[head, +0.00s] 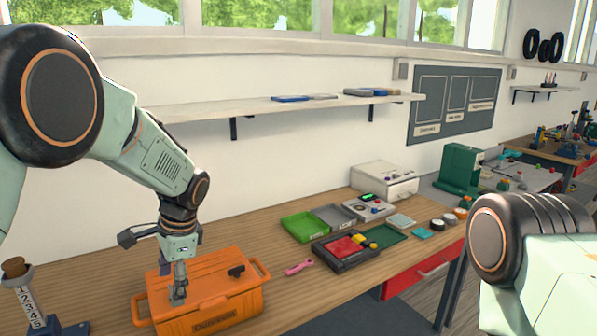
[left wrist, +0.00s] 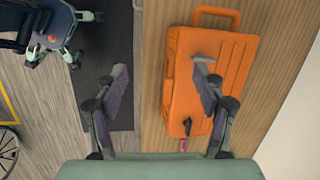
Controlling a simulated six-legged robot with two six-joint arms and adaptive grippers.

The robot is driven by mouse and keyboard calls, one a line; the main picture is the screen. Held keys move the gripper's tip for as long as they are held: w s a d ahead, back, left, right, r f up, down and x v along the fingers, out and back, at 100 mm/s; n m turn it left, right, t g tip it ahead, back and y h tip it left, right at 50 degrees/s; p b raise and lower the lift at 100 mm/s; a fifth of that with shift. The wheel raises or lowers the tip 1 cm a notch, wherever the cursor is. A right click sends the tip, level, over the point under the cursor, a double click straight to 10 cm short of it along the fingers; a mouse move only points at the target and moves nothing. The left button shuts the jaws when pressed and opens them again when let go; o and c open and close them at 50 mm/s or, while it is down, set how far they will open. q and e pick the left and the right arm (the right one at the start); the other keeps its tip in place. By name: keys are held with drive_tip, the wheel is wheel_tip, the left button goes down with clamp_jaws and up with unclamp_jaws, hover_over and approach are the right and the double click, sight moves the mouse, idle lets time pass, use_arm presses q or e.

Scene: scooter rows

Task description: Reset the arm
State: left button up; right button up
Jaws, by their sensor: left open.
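My left arm reaches down from the left in the head view.
A pink tool (head: 299,267) lies right of the toolbox. A numbered cylinder (head: 32,300) stands at the left. A shelf (head: 240,108) spans the wall above.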

use_arm(q)
drive_tip(key=s+d+f+n+t+h+b, duration=0.2)
drive_tip(key=s+f+n+b, duration=0.25)
drive_tip(key=f, duration=0.75)
drive_tip(key=s+d+f+n+t+h+b, duration=0.1)
drive_tip(key=s+d+f+n+b, duration=0.3)
drive_tip(key=f, duration=0.8)
drive_tip(key=s+a+f+g+b, duration=0.1)
drive_tip(key=s+f+b, duration=0.3)
drive_tip(key=s+f, duration=0.3)
drive_tip(key=s+a+f+n+g+b, duration=0.1)
drive_tip(key=s+f+b, duration=0.3)
drive_tip(key=s, duration=0.9)
drive_tip(key=s+a+f+n+g+b, duration=0.1)
drive_tip(key=s+f+b, duration=0.3)
drive_tip(key=s+f, duration=0.5)
drive_tip(key=shift+s+a+f, duration=0.15)
drive_tip(key=shift+s+f, duration=0.25)
drive_tip(key=shift+s, duration=0.25)
